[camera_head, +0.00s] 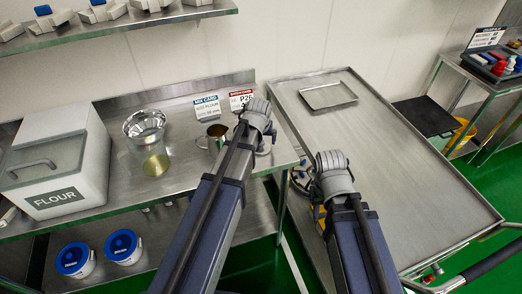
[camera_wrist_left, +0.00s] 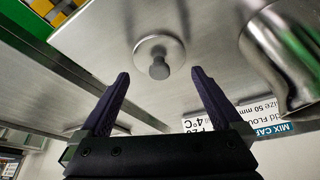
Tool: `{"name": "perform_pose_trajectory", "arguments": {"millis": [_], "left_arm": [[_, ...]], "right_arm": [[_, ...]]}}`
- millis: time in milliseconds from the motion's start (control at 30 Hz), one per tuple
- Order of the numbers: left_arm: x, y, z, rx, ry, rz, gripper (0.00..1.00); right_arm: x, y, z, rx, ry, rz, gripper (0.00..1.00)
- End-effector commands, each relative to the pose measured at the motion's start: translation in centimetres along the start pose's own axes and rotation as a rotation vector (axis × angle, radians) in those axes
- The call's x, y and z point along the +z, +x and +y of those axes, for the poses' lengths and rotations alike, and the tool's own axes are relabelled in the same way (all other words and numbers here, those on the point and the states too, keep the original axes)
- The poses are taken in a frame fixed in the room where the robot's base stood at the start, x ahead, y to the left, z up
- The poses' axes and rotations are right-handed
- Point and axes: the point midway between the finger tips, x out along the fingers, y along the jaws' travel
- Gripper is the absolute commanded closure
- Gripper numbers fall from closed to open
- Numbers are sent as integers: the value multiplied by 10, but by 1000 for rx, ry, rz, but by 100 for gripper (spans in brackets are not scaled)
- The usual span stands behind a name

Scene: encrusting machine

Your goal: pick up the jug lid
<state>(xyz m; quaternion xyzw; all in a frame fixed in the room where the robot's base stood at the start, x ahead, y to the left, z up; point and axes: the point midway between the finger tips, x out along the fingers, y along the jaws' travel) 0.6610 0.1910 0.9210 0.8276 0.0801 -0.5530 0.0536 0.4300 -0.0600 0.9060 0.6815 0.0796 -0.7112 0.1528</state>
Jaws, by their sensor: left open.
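The jug lid (camera_wrist_left: 150,52) is a round metal disc with a knob, lying on the steel counter in the left wrist view. In the head view its edge (camera_head: 265,147) shows partly behind my left wrist. My left gripper (camera_wrist_left: 159,75) is open and empty, with its two dark fingers on either side of the knob's line; contact is not visible. The metal jug (camera_head: 214,138) stands just left of my left gripper in the head view, and its side (camera_wrist_left: 282,55) shows at the right of the wrist view. My right gripper (camera_head: 322,190) is over the gap by the right table; its fingers are mostly hidden.
Two cards (camera_head: 207,106) stand behind the jug. A clear container with a metal rim (camera_head: 146,125) and a flour bin (camera_head: 60,165) stand to the left. The right steel table (camera_head: 400,160) is mostly clear, with a shallow tray (camera_head: 328,95) at its back.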

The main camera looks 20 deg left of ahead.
Motion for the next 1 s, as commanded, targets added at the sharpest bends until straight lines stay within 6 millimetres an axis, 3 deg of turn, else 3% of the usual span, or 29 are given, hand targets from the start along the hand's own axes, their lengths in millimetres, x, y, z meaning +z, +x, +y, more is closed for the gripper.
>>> {"name": "perform_pose_trajectory", "arguments": {"millis": [33, 167, 467, 1000], "left_arm": [[2, 14, 0, 0, 0, 0, 0], [2, 28, 0, 0, 0, 0, 0], [0, 28, 0, 0, 0, 0, 0], [1, 28, 0, 0, 0, 0, 60]], "right_arm": [[-1, 13, -1, 0, 0, 0, 64], [-2, 26, -2, 0, 0, 0, 64], [-2, 26, -2, 0, 0, 0, 64], [-2, 26, -2, 0, 0, 0, 64]]}}
